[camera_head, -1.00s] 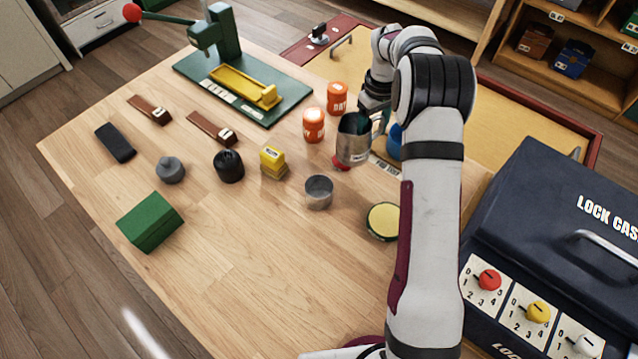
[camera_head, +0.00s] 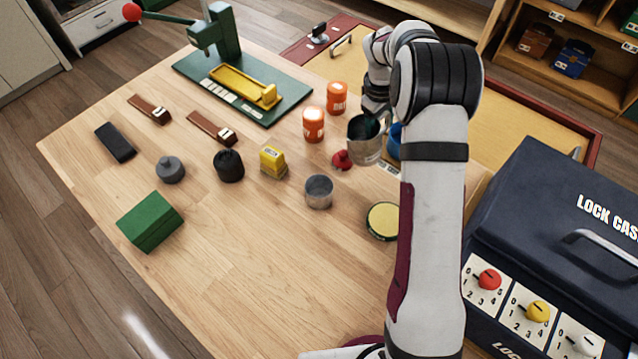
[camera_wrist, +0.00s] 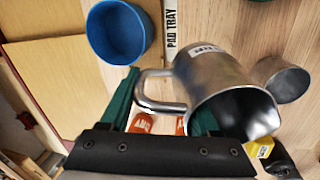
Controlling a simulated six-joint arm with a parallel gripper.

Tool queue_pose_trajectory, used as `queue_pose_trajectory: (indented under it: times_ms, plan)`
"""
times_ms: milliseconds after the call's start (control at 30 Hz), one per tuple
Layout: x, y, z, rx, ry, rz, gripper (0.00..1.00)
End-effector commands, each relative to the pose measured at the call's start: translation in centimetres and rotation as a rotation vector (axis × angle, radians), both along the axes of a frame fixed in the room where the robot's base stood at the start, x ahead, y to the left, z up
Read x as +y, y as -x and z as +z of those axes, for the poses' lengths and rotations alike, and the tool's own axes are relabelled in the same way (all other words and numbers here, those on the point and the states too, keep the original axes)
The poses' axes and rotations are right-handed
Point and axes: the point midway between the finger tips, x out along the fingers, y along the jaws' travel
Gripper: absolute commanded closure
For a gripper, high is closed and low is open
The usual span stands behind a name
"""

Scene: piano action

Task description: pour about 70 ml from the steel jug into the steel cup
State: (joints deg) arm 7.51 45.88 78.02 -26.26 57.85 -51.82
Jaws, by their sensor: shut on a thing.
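The steel jug (camera_head: 366,150) hangs above the table at its right side, its open mouth showing; its contents cannot be made out. In the wrist view the jug (camera_wrist: 208,82) has its mouth facing the gripper side and its handle towards the fingers. My gripper (camera_wrist: 160,105) is shut on the jug's handle; in the head view my arm partly hides it. The steel cup (camera_head: 318,192) stands upright on the table, to the lower left of the jug and apart from it. It also shows in the wrist view (camera_wrist: 288,84). What is in the cup cannot be told.
A red knobbed piece (camera_head: 342,160) lies close below the jug. Orange canisters (camera_head: 313,125), a blue cup (camera_head: 395,147) and a yellow block (camera_head: 272,160) stand nearby. A round yellow-topped tin (camera_head: 383,221) is right of the steel cup. The front table area is clear.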

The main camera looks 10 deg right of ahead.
Motion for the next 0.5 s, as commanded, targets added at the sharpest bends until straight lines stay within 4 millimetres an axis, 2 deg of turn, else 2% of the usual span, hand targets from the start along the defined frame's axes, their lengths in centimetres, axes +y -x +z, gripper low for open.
queue_pose_trajectory:
  times_ms: [500]
  plan:
    - [2.5, 1.5, 2.3, -0.181, 0.278, 0.008, 1.00]
